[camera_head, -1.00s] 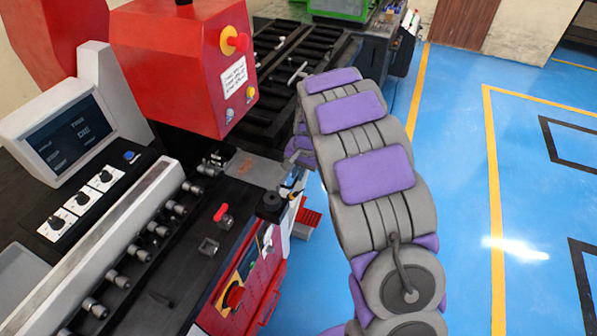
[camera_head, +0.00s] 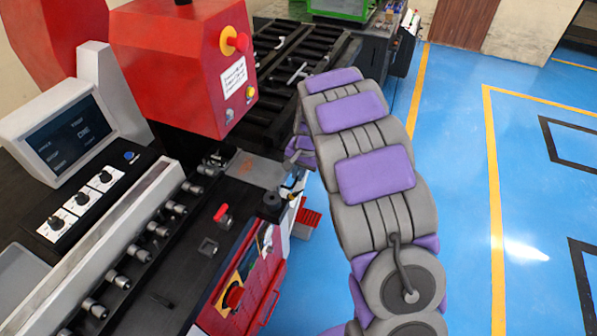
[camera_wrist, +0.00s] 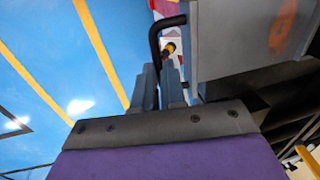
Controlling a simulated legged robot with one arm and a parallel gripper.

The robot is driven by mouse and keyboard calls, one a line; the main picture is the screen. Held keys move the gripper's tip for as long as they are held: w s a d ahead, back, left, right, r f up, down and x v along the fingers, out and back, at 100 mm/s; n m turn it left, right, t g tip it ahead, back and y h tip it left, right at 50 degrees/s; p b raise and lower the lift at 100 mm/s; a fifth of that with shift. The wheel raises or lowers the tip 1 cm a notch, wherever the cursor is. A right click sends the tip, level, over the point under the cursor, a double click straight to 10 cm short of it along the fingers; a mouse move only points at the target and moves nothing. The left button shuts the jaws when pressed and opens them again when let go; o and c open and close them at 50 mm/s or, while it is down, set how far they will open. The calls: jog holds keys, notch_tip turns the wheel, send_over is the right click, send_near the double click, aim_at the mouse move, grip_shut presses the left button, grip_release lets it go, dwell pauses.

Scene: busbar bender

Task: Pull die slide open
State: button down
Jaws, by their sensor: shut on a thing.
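The die slide (camera_wrist: 235,40) shows in the wrist view as a grey block at the upper right. Its black bent handle (camera_wrist: 154,40) stands out from the block's left side. My gripper (camera_wrist: 160,78) is shut on the handle, with the two fingers at its lower end; the exact contact is partly hidden. In the head view the slide's flat grey plate (camera_head: 258,170) lies at the machine's right end, below the red housing. My arm reaches to the right of it, and the fingertips are too small to make out there.
The red bender housing (camera_head: 180,65) rises above the plate. A control screen (camera_head: 70,130) and a row of pegs stand on the left. A black roller table (camera_head: 300,70) lies behind. Blue floor (camera_head: 470,200) to the right is clear.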

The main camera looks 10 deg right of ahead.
jog(key=s+d+p, duration=0.2)
jog(key=s+d, duration=1.1)
jog(key=d, duration=0.4)
jog(key=shift+s+d+p, duration=0.15)
jog(key=shift+d+p, duration=0.2)
jog(key=shift+d, duration=0.05)
jog(key=shift+f, duration=0.1)
jog(key=c, duration=1.2)
grip_release()
notch_tip(320, 180, up, 17)
jog(key=s+d+p, duration=0.1)
jog(key=d+p, duration=0.1)
jog(key=shift+s+d, duration=0.25)
jog(key=shift+d, duration=0.05)
